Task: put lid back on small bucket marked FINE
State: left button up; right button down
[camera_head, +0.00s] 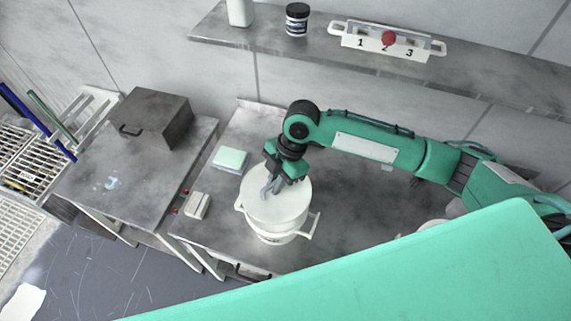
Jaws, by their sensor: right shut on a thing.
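A white bucket (272,237) with side handles stands on the grey metal table; no FINE marking can be read from here. A round white lid (287,207) lies over its top. I cannot tell whether the lid is seated or just above the rim. My right gripper (272,188) reaches in from the right and points down at the lid, left of its centre. It is shut on the lid, though its fingertips partly hide the grip point. My left gripper is not in view.
A pale green block (230,159) and a small whitish box (197,205) lie left of the bucket. A dark metal box (150,118) stands on the left table. A wall shelf (460,78) holds a jar (297,19) and a numbered rack (385,43).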

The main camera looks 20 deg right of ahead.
jog(key=shift+a, duration=0.15)
jog(key=shift+s+f+b, duration=0.1)
jog(key=shift+f+b, duration=0.65)
jog(key=shift+b, duration=0.05)
notch_tip(320, 180, down, 3)
jog(key=b, duration=0.3)
jog(key=shift+f+b, duration=0.3)
jog(key=shift+f, duration=0.65)
jog(key=shift+r+p, duration=0.1)
jog(key=shift+p, duration=0.55)
jog(key=shift+f, duration=0.2)
dwell(0.6)
jog(key=shift+p, duration=0.55)
dwell(0.5)
